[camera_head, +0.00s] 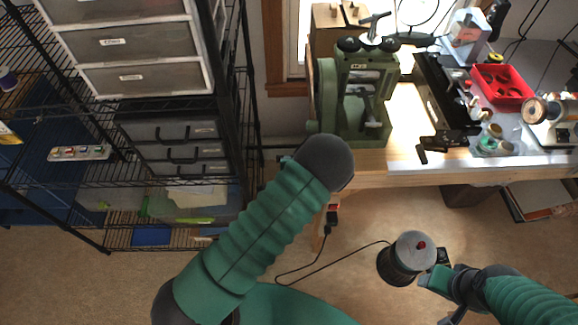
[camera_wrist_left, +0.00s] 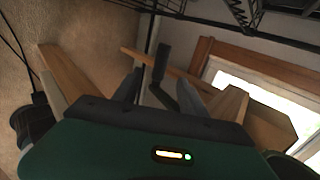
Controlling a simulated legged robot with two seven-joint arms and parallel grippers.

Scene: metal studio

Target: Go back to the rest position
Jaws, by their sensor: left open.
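My left arm crosses the middle of the head view, with its green ribbed sleeve and dark round joint in front of the bench edge. Its gripper does not show there. In the left wrist view my left gripper (camera_wrist_left: 161,94) is open, with its two dark fingers apart and nothing seen held between them. Pale wooden edges show beyond and beside the fingers. My right arm comes in at the lower right of the head view. Its end, with the right gripper (camera_head: 445,284), is beside a dark canister; its fingers are too small and dark to read.
The dark canister (camera_head: 405,258) with a grey top and a black cord stands on the floor. A workbench (camera_head: 440,170) carries a green machine (camera_head: 362,95) and a red tray (camera_head: 502,84). A wire shelf with drawers (camera_head: 135,77) stands left. Floor is free at lower left.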

